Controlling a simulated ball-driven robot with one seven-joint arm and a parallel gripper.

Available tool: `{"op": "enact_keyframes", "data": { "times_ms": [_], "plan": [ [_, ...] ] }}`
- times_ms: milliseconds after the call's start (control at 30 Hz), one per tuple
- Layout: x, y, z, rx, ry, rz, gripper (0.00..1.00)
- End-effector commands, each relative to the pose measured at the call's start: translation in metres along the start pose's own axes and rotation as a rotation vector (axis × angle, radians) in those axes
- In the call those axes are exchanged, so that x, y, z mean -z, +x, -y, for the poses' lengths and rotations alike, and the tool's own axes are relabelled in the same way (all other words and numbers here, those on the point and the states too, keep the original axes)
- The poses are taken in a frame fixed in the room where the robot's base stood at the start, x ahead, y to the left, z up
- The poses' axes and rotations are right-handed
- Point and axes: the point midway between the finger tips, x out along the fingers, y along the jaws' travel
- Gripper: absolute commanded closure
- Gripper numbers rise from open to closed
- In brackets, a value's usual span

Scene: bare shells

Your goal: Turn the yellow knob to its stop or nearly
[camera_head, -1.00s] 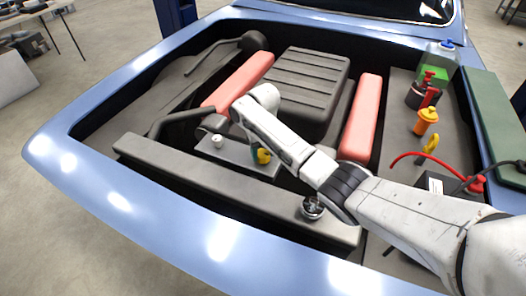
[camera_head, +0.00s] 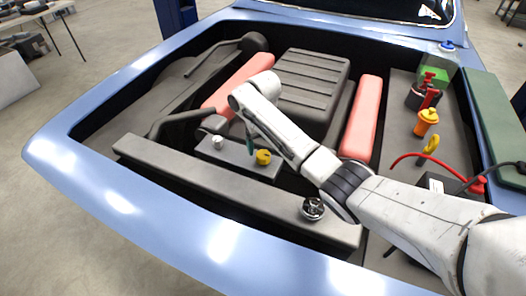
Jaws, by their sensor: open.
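The yellow knob (camera_head: 263,157) sits on a dark grey box (camera_head: 233,151) in the engine bay, behind the front crossbar. It shows in full, and nothing touches it that I can see. My gripper (camera_head: 250,143) is just behind and to the left of the knob, apart from it in the picture. Only a dark greenish finger shows below my white wrist. The gripper is open and holds nothing visible. My wrist and forearm hide much of the space between its fingers.
A silver knob (camera_head: 217,142) stands on the same box to the left. A round metal cap (camera_head: 312,208) sits on the crossbar (camera_head: 190,182). Red covers (camera_head: 362,117) flank the ribbed engine block (camera_head: 312,82). A yellow-orange cap (camera_head: 428,117) and red cable (camera_head: 405,157) are at right.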

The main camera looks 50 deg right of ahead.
Motion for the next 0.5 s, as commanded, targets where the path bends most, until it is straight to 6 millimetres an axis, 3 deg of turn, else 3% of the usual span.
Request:
{"op": "enact_keyframes", "data": {
  "times_ms": [200,500],
  "plan": [
    [-0.001,-0.042,0.0,0.0,-0.001,0.004,0.2],
    [0.0,-0.068,-0.001,0.0,-0.001,0.001,0.2]
  ]
}}
